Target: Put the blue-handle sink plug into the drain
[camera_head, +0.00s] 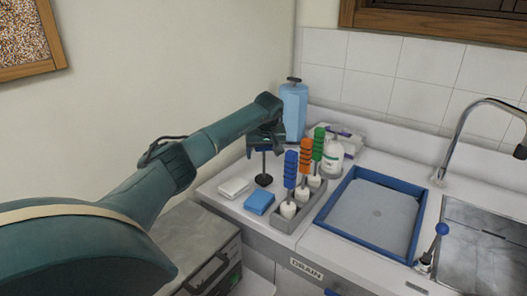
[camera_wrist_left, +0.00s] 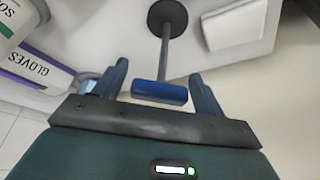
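The sink plug stands upright on the counter, its round black base (camera_head: 264,181) down and its thin stem up. In the left wrist view its blue handle (camera_wrist_left: 160,92) lies crosswise between my fingers, with the stem and dark base (camera_wrist_left: 167,17) beyond. My left gripper (camera_head: 265,141) is over the top of the plug and mostly hides the handle in the head view. In the left wrist view the gripper (camera_wrist_left: 160,76) is open, with a gap between each finger and the handle. A DRAIN label (camera_head: 306,270) is on the counter's front edge; I cannot make out a drain hole. My right gripper is out of view.
A blue sponge (camera_head: 259,202) and a white block (camera_head: 234,188) lie near the plug. A grey rack (camera_head: 318,197) holds brushes with blue, orange and green handles. A blue bottle (camera_head: 293,105) stands behind. A blue-rimmed tray (camera_head: 415,235), a steel sink (camera_head: 478,245) and a faucet (camera_head: 455,135) are to the right.

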